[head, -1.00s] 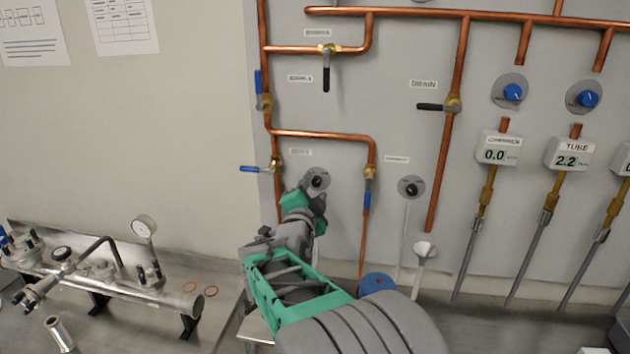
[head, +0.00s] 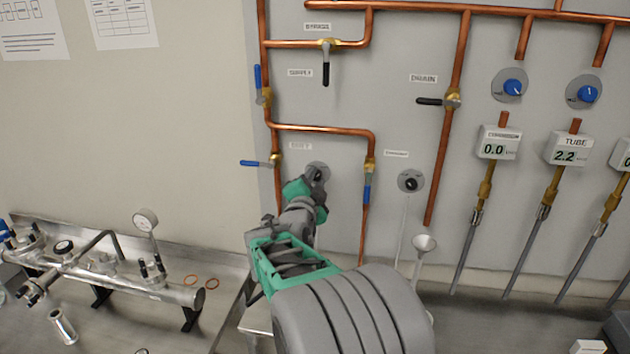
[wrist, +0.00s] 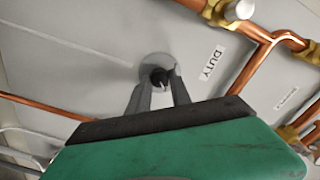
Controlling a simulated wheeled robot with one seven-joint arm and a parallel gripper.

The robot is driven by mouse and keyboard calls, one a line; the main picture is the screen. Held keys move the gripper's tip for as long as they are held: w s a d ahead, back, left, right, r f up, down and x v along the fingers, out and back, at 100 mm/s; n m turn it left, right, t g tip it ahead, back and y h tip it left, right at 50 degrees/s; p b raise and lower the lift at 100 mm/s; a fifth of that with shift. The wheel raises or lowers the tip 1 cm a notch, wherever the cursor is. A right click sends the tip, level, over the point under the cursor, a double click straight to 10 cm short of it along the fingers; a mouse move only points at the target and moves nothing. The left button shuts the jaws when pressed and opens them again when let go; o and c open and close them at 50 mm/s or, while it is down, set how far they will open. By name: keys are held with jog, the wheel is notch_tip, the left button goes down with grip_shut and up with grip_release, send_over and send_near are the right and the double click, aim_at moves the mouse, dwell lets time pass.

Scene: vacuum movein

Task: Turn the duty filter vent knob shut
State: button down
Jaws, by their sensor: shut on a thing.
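The duty filter vent knob is a small black knob (wrist: 160,78) on a round grey plate (head: 317,171), below the DUTY label (head: 300,146) on the grey panel. My gripper (head: 318,186) reaches up to it from below. In the wrist view the two grey fingers of my gripper (wrist: 159,88) stand on either side of the knob and are shut on it. The fingers hide part of the knob, and its exact angle is hard to read. The DUTY label (wrist: 210,63) also shows in the wrist view, to the right of the knob.
A blue-handled valve (head: 262,163) lies left of the knob, and another (head: 368,185) stands close on its right. A similar black knob (head: 410,183) sits farther right above a white funnel (head: 424,243). Copper pipes run around the knob. A metal bench with a steel tube assembly (head: 150,285) lies lower left.

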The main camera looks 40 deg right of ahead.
jog(key=shift+f+b, duration=0.15)
jog(key=shift+b, duration=0.3)
jog(key=n+b, duration=0.2)
jog(key=b, duration=0.1)
jog(key=shift+f+n, duration=0.2)
jog(key=shift+n, duration=0.2)
jog(key=n+b, duration=0.5)
jog(key=b, duration=0.1)
jog(key=n+b, duration=0.3)
jog(key=n, duration=0.2)
jog(key=shift+r, duration=0.1)
jog(key=n+b, duration=0.2)
jog(key=n, duration=0.3)
jog(key=shift+w+r, duration=0.1)
jog(key=c, duration=1.2)
grip_release()
jog(key=shift+r, duration=0.1)
jog(key=shift+o, duration=0.2)
